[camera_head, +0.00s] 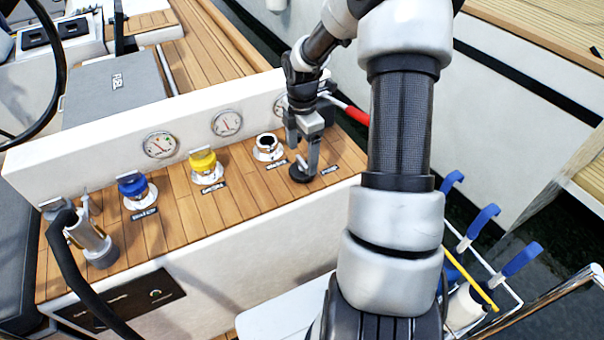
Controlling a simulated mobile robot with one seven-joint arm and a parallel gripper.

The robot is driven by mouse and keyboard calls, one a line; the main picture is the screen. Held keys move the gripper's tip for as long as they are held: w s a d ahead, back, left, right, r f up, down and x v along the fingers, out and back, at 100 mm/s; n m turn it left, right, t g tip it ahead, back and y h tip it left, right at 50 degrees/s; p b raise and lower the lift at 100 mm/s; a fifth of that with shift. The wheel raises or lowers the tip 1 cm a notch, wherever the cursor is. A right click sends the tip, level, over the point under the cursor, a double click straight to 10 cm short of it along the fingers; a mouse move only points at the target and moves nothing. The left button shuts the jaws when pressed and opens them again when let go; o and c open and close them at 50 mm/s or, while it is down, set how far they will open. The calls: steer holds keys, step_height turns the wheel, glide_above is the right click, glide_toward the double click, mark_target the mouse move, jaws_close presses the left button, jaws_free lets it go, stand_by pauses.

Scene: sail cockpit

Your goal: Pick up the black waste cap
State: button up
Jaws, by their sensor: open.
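The black waste cap (299,174) appears to be the dark round piece on the teak deck at the right end of the console. My gripper (303,162) points down right over it, with open fingers. The fingers partly hide the cap, and I cannot tell whether they touch it. Left of it stands a deck fitting (268,155) with a pale flange and a black ring around its top, which looks open.
A yellow cap (203,161) and a blue cap (132,184) sit on fittings to the left. A white wall with gauges (227,123) rises behind. A white rack with blue-handled tools (481,221) is right of my arm.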

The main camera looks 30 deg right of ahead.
mark_target(302, 161)
steer(key=shift+w+f+b, duration=0.1)
steer(key=shift+f+b, duration=0.6)
steer(key=shift+f, duration=2)
steer(key=c, duration=1.3)
